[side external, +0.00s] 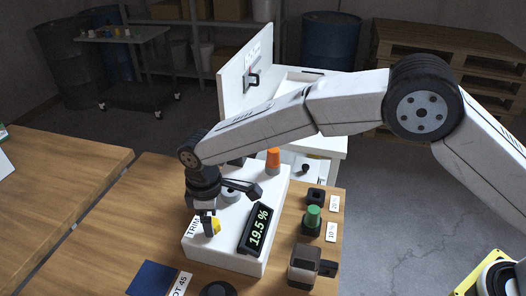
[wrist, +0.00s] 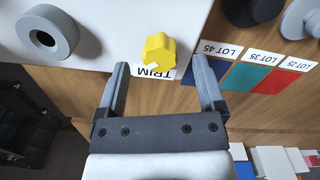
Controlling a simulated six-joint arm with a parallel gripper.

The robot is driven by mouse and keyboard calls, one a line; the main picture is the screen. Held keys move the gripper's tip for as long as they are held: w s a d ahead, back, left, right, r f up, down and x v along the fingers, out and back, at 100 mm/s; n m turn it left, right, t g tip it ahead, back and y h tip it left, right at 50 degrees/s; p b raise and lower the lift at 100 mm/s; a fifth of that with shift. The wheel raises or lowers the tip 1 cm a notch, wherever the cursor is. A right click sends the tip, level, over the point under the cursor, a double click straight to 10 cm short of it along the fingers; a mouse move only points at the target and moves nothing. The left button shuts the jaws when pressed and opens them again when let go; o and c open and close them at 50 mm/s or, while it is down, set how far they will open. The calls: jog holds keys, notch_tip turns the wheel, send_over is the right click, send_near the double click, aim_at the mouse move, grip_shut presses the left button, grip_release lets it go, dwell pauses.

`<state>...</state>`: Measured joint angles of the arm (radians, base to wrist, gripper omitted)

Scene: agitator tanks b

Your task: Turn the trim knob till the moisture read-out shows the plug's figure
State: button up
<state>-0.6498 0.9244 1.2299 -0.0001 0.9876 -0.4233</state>
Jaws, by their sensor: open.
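The yellow trim knob (wrist: 159,50) stands on the white console (side external: 226,255), beside the TRIM label (wrist: 158,73). It also shows in the side view (side external: 216,226), partly hidden by a finger. My gripper (wrist: 160,66) is open and empty, with its fingertips on either side of and just short of the knob in the wrist view. A green plug (side external: 313,215) stands in a dark holder beside a card (side external: 331,232) that seems to read 10 %.
An empty-looking dark socket (side external: 316,196) has another card (side external: 335,203), too small to read surely. An orange piece (side external: 273,160) and a grey ring (wrist: 46,32) are on the console. Coloured LOT cards (wrist: 245,77) lie on the wooden table. A dark-and-beige block (side external: 305,264) stands at the front.

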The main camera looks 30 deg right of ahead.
jog(key=shift+f, duration=1.1)
jog(key=shift+c, duration=0.3)
grip_shut()
jog(key=shift+m, duration=1.1)
jog(key=shift+o, duration=0.3)
grip_release()
